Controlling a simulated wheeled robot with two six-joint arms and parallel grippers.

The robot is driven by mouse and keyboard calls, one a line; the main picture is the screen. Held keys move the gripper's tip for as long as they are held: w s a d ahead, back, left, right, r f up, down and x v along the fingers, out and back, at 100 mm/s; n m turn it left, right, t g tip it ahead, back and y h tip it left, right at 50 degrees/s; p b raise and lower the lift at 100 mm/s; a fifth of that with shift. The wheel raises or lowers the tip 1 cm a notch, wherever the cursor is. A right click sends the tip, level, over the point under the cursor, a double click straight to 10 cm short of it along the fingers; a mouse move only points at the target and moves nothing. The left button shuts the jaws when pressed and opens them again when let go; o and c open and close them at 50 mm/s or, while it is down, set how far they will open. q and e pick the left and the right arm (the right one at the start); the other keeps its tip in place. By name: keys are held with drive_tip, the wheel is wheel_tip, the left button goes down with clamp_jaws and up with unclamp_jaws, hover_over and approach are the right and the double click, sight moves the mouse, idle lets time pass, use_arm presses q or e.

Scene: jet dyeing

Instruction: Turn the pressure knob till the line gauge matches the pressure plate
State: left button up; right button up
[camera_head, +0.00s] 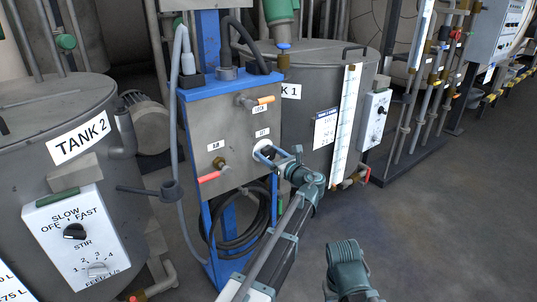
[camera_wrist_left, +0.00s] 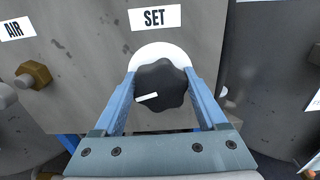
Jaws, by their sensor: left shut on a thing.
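The black lobed knob (camera_wrist_left: 162,84) sits on a white round disc under the SET label (camera_wrist_left: 155,17). Its white pointer mark points left and slightly down. My left gripper (camera_wrist_left: 162,92) is shut on the knob, one blue finger on each side. In the head view my left gripper (camera_head: 264,153) reaches the SET spot on the grey panel (camera_head: 232,125) from the right, and its fingers largely cover the knob. A small card with a blue header (camera_head: 325,128) is on tank 1; its text is unreadable. I cannot make out a line gauge. My right gripper's fingers do not show.
A red-handled valve (camera_head: 210,176) and an orange-handled valve (camera_head: 262,100) stick out of the panel. Tank 2 (camera_head: 85,137) with a stir box stands left, tank 1 (camera_head: 300,115) behind right. Part of my right arm shows at the bottom. Floor (camera_head: 430,230) at right is clear.

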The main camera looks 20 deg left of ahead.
use_arm(q)
drive_tip(key=shift+s+f, duration=0.1)
drive_tip(key=o, duration=1.3)
